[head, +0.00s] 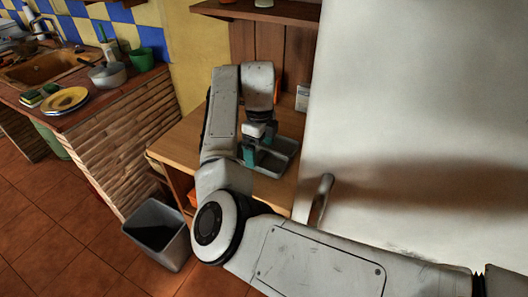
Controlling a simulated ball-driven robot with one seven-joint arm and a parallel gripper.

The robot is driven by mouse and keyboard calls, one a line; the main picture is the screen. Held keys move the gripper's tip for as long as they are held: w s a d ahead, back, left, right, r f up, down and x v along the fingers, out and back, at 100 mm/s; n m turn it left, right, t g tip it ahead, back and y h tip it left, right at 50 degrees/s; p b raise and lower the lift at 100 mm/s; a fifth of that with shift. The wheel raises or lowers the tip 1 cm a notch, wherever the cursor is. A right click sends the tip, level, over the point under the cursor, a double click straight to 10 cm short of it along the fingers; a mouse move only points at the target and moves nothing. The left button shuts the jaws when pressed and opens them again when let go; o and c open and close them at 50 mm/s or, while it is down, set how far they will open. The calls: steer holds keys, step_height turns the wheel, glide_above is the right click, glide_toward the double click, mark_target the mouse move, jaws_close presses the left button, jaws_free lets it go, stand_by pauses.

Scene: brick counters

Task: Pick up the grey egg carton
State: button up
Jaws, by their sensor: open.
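A grey, shallow, tray-like object (284,163) lies on the wooden counter (183,141); it may be the grey egg carton, but no egg cups can be made out. My gripper (259,145) points down over its left end, with teal fingertips apart. One fingertip is at the object's near left corner, the other toward its far side. I cannot tell whether they touch it. My wrist and arm hide part of the object and the counter behind it.
A large white door with a handle (321,196) stands close to the right of the counter. A small white carton (302,98) is at the back. A shelf (262,10) hangs above. A grey bin (158,235) stands on the floor. The counter's left part is clear.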

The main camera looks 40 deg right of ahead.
steer(key=shift+f, duration=0.65)
steer(key=shift+c, duration=0.4)
steer(key=c, duration=0.7)
